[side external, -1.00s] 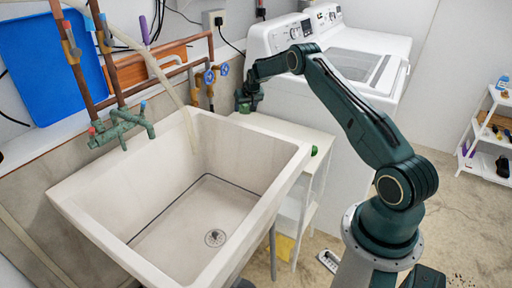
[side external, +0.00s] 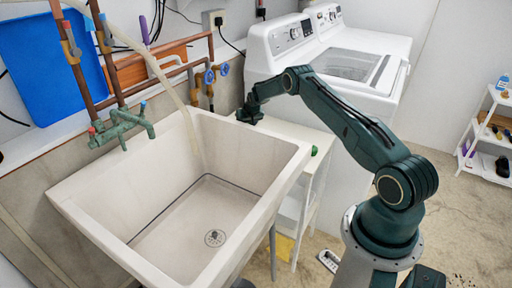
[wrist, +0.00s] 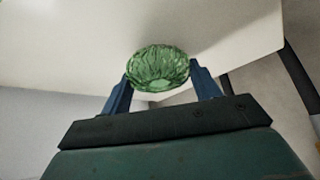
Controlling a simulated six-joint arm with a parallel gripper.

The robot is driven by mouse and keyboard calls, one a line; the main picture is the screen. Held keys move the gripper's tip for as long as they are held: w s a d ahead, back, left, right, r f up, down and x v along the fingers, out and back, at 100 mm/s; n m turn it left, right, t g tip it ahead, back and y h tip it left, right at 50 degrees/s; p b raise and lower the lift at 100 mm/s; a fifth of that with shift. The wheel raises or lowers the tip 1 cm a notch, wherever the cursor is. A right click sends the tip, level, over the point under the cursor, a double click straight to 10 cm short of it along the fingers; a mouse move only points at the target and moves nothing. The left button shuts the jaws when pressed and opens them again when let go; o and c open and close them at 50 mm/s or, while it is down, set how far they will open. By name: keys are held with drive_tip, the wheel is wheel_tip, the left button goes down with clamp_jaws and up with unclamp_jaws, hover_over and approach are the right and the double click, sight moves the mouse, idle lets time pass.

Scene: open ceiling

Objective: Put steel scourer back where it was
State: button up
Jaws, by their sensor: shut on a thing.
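The steel scourer (wrist: 158,69) shows in the wrist view as a round, ribbed, green-tinted clump. My gripper (wrist: 160,82) is shut on it, with one blue finger on each side. In the side view my gripper (side external: 250,119) is low at the far right corner of the sink (side external: 285,150), beside the left end of the white shelf unit's top (side external: 290,128). The scourer is too small or hidden to make out there. I cannot tell whether it touches any surface.
A small green thing (side external: 314,150) lies at the shelf top's right edge. White washing machines (side external: 345,80) stand behind. Pipes with blue-handled valves (side external: 222,69) and a hose (side external: 178,95) are left of my gripper. The sink basin is empty.

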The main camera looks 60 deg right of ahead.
drive_tip(key=shift+f, duration=0.25)
drive_tip(key=shift+f, duration=0.2)
drive_tip(key=o, duration=1)
drive_tip(key=shift+r, duration=0.25)
drive_tip(key=shift+v, duration=0.9)
drive_tip(key=v, duration=1)
drive_tip(key=shift+a, duration=0.1)
